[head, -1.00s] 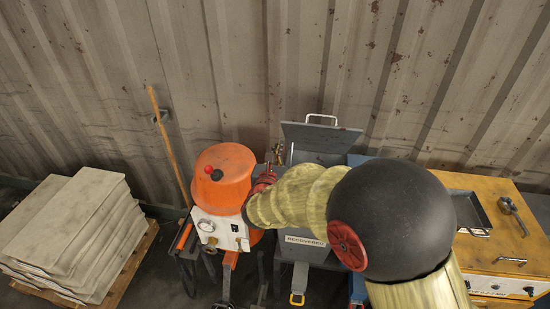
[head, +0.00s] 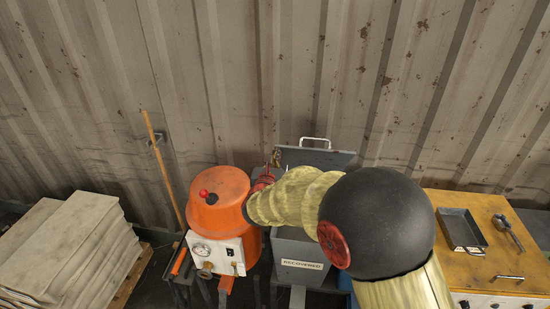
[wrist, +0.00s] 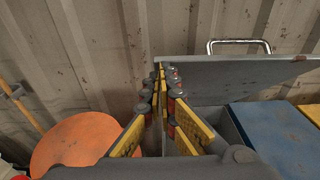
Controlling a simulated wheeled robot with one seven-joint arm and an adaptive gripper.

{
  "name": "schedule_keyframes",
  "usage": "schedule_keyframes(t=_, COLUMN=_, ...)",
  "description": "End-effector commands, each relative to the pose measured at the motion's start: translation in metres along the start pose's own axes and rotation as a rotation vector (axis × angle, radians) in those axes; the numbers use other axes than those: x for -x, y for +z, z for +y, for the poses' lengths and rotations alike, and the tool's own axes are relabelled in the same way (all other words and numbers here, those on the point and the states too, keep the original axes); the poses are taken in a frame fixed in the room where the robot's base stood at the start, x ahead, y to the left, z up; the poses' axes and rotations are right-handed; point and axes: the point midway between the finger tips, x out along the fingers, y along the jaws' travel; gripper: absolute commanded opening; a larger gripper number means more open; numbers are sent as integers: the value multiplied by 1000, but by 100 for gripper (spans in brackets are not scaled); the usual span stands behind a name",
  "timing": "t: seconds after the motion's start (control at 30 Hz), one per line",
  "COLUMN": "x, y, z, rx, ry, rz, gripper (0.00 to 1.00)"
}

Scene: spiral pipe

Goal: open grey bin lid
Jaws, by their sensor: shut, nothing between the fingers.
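The grey bin (head: 290,250), labelled "RECOVERED", stands against the corrugated wall; my arm covers part of it. Its grey lid (head: 340,158) is raised at the back, with a metal handle (head: 315,141) along its top edge. In the wrist view the lid (wrist: 230,78) stands tilted up behind the bin's opening, with its handle (wrist: 238,43) on top. My gripper (wrist: 165,70) is shut and empty, with its fingertips by the lid's left edge. I cannot tell whether they touch it. In the head view, my arm hides most of the gripper.
An orange pot-like machine (head: 218,195) stands close left of the bin. A blue surface (wrist: 270,130) adjoins the bin's right side. A yellow bench (head: 480,260) with a dark tray (head: 461,230) is farther right. Stacked grey slabs (head: 70,240) lie at left.

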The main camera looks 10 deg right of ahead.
Motion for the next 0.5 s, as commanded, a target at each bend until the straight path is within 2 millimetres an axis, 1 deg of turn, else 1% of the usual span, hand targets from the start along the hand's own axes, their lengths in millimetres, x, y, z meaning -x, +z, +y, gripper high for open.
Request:
schedule_keyframes(t=0.03, x=-4, y=12, z=-1, rx=-3, ry=-2, rz=11, gripper=0)
schedule_keyframes(t=0.2, x=-22, y=35, z=-1, rx=-4, ry=-4, rz=78, gripper=0)
schedule_keyframes(t=0.3, x=-33, y=44, z=-2, rx=-3, ry=-5, rz=114, gripper=0)
schedule_keyframes(t=0.5, x=-45, y=53, z=-1, rx=-2, ry=-1, rz=158, gripper=0)
